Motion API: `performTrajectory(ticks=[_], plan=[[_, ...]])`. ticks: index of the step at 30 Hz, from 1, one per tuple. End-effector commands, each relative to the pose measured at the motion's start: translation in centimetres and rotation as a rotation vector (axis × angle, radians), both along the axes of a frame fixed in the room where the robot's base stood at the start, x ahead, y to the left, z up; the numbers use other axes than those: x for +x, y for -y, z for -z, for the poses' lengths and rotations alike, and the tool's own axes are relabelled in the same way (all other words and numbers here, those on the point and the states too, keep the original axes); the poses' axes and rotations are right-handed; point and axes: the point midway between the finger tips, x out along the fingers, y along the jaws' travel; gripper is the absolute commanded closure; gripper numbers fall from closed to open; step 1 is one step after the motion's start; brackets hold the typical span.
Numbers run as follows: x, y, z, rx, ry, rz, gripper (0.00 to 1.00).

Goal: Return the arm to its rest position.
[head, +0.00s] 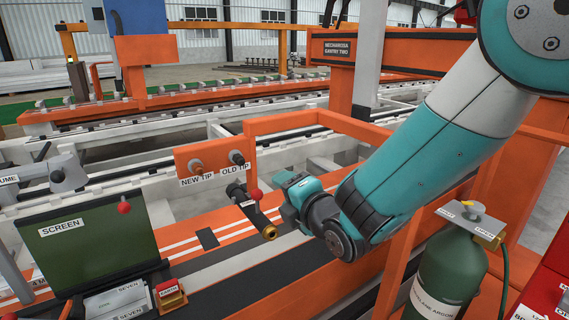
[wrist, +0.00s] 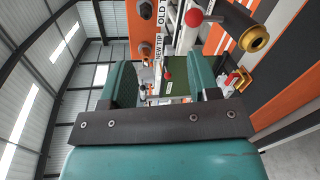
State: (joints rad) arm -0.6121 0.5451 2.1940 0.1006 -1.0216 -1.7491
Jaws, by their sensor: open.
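My teal arm (head: 430,150) reaches down from the upper right in the head view. My gripper (head: 287,184) is at its lower end, just right of a dark torch (head: 262,220) with a brass nozzle and a red knob. In the wrist view my gripper (wrist: 161,80) has its two teal fingers spread, with nothing held between them. The torch (wrist: 245,28) shows beyond the right finger, outside the jaws. Whether the gripper touches it I cannot tell.
An orange panel (head: 215,160) carries tips labelled NEW TIP and OLD TIP, left of my gripper. A green screen (head: 85,245) stands at the left. An orange frame (head: 345,125) runs behind my arm. A green gas bottle (head: 450,265) stands at the lower right.

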Motion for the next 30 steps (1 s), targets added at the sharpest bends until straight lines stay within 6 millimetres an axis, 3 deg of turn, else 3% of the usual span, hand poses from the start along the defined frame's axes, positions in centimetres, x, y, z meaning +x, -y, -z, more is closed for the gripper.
performTrajectory(ticks=[5,8,15,18,21,25,30], plan=[[-3.4,4.7,-1.0,0.319,-0.567,0.173,0.44],[-7.4,7.0,-1.2,0.485,-0.899,0.312,0.44],[-19.9,11.9,-2.0,0.718,-1.536,0.766,0.44],[-24.1,13.5,-2.3,0.741,-1.676,0.95,0.44],[-26.8,14.6,-2.5,0.745,-1.749,1.084,0.44],[-28.4,15.2,-2.6,0.74,-1.783,1.161,0.44],[-28.5,15.3,-2.6,0.739,-1.786,1.17,0.44]])
